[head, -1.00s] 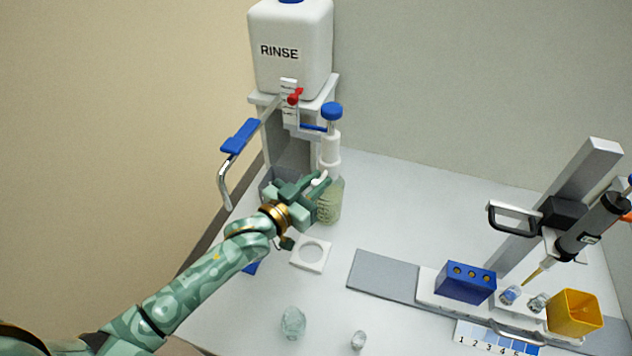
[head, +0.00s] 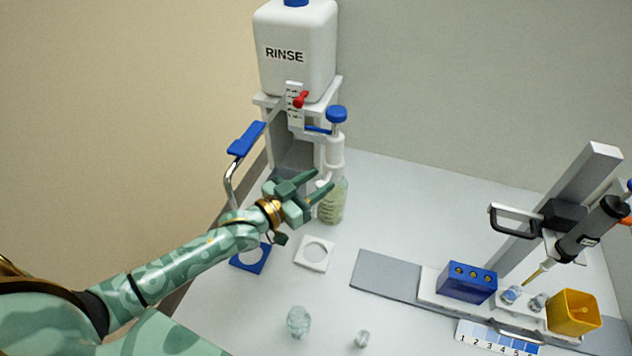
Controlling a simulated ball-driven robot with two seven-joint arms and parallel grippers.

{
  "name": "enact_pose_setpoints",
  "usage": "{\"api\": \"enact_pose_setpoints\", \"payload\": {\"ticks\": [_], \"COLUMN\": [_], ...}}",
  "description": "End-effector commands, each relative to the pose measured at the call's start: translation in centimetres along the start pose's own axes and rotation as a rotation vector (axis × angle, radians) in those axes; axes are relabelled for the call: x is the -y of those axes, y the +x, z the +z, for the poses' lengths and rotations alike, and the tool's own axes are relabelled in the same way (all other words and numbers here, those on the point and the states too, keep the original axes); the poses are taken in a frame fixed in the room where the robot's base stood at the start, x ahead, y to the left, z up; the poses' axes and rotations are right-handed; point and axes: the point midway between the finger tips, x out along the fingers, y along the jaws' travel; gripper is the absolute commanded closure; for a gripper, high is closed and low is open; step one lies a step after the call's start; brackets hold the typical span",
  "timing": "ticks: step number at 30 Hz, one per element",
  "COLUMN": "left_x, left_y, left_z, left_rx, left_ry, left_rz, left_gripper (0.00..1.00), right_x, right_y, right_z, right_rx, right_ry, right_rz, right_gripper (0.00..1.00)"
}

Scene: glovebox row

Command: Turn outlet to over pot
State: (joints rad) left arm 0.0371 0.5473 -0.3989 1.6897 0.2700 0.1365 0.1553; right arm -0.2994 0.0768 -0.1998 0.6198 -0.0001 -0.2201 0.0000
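A curved metal outlet pipe (head: 230,182) with a blue handle (head: 246,139) swings out to the left of the white RINSE tank (head: 297,50). A clear bottle with pale liquid (head: 335,203) stands below the tank's front, topped by a white dispenser with a blue knob (head: 337,114). My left gripper (head: 325,181) is open beside the dispenser, its fingers partly hiding it and the bottle. I cannot tell whether they touch. A small glass pot (head: 298,321) stands at the front of the bench. My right gripper is not in view.
A white holed plate (head: 315,253) and a blue holed plate (head: 250,259) lie near my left arm. A small glass piece (head: 362,338) is at the front. A blue block (head: 467,282), yellow cup (head: 573,312) and pipette stand (head: 548,215) are at right.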

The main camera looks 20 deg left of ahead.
Motion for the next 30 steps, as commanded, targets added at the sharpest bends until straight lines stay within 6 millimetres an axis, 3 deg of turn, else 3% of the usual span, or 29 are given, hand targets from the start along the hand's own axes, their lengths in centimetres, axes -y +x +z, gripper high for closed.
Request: {"api": "enact_pose_setpoints", "payload": {"ticks": [5, 8, 21, 25, 30], "left_x": [0.0, 0.0, 0.0, 0.0, 0.0], "left_y": [-0.3, -1.5, -12.7, -14.9, -16.2], "left_z": [0.0, 0.0, 0.0, 0.0, 0.0], "left_rx": [0.000, 0.002, 0.005, 0.003, 0.001], "left_ry": [0.000, 0.001, 0.000, 0.000, 0.000], "left_rz": [0.000, -0.001, 0.000, 0.000, 0.000], "left_gripper": [0.61, 0.61, 0.61, 0.61, 0.61], "right_x": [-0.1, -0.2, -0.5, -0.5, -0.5], "right_y": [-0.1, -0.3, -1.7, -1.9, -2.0], "right_z": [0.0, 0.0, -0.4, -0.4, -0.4], "right_rx": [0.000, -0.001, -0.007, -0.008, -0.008], "right_ry": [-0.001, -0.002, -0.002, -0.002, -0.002], "right_rz": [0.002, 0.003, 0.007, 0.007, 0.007], "right_gripper": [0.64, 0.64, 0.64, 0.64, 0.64]}}
